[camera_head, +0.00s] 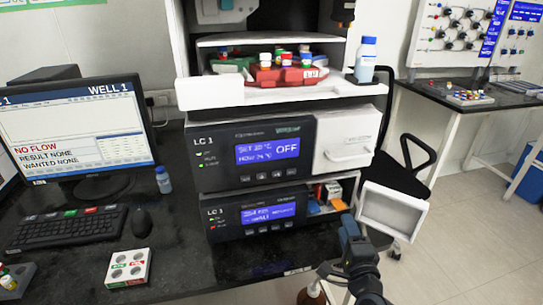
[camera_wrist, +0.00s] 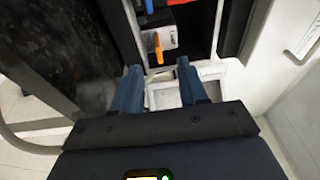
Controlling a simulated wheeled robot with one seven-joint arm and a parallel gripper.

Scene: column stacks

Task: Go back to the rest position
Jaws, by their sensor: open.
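My gripper (camera_head: 350,226) is at the lower right of the head view, in front of the lower LC 1 unit (camera_head: 255,214) and left of its open white door (camera_head: 392,214). In the wrist view my gripper (camera_wrist: 158,68) has its two blue fingers apart, and I see nothing held between them. Beyond the fingertips is the unit's open compartment, with an orange item (camera_wrist: 158,48) and a white block inside. A pale framed panel (camera_wrist: 178,94) shows between and below the fingers. I cannot tell whether the fingers touch anything.
The upper LC 1 unit (camera_head: 255,152) is closed and reads OFF. A red tray of vials (camera_head: 284,76) and a blue-capped bottle (camera_head: 366,60) stand above it. A monitor (camera_head: 75,130), keyboard (camera_head: 65,227) and white vial block (camera_head: 128,268) are left. A black chair (camera_head: 400,170) stands behind the door.

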